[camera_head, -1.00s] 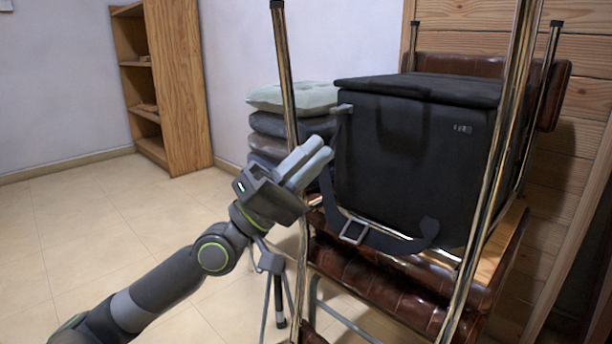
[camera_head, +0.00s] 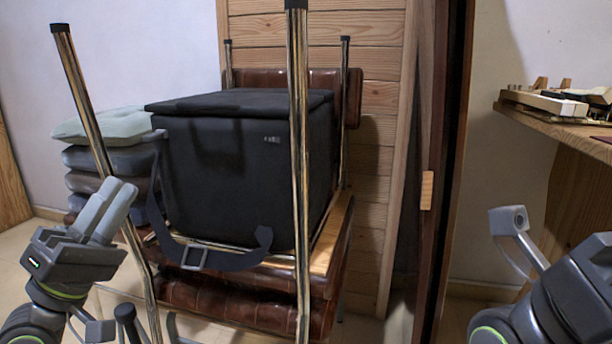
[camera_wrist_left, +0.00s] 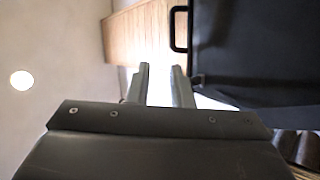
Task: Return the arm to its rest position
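My left gripper (camera_head: 107,212) is at the lower left of the head view, raised in front of the stacked cushions and beside a metal chair leg. Its two pale fingers point up and are empty. In the left wrist view the fingers (camera_wrist_left: 160,85) stand a little apart with a bright gap between them. Part of my right arm (camera_head: 565,295) shows at the lower right of the head view.
A black box bag (camera_head: 235,165) with a hanging strap sits on stacked brown leather chairs (camera_head: 235,300) with upright metal legs (camera_head: 299,150). Cushions (camera_head: 100,160) are piled behind.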

